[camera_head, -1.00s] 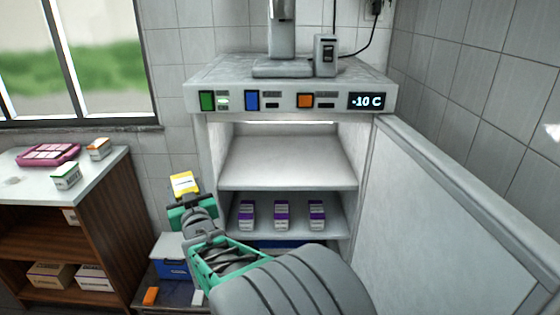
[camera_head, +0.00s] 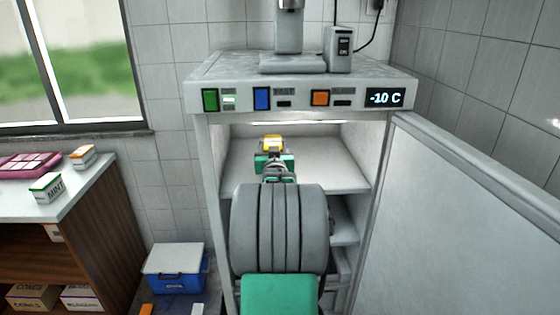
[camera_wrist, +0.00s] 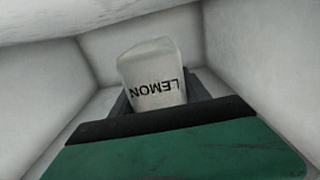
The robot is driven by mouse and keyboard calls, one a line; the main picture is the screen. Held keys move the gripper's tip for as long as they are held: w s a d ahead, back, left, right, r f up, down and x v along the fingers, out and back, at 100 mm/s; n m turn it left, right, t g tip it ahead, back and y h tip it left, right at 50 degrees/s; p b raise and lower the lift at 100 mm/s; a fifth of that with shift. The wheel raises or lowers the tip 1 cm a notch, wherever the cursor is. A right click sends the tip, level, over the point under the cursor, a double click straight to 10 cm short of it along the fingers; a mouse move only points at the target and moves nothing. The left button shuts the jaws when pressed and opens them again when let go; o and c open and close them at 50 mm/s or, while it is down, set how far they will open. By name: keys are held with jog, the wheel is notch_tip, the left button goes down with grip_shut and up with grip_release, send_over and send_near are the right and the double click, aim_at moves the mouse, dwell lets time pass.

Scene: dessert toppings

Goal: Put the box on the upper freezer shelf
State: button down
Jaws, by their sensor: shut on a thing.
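The box is yellow and white in the head view (camera_head: 271,141), and its white face reads LEMON in the wrist view (camera_wrist: 152,75). My gripper (camera_head: 270,152) is shut on it and holds it inside the open freezer, over the upper shelf (camera_head: 325,172). In the wrist view the freezer walls surround the box. I cannot tell whether the box touches the shelf. My arm hides the left part of the lower shelf and most of what stands there.
The freezer door (camera_head: 470,220) stands open at the right. A blue cooler with a white lid (camera_head: 176,270) is at the lower left. A counter (camera_head: 90,185) at the left holds a MINT box (camera_head: 46,188), an orange-and-white box (camera_head: 83,156) and a pink tray (camera_head: 28,165).

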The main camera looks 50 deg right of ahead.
jog(key=d+f, duration=0.2)
jog(key=f, duration=0.1)
jog(key=shift+s+d, duration=0.25)
jog(key=shift+d, duration=0.15)
notch_tip(320, 180, down, 3)
jog(key=shift+r, duration=0.1)
jog(key=shift+f, duration=0.35)
jog(key=c, duration=0.5)
grip_release()
jog(key=shift+r, duration=0.1)
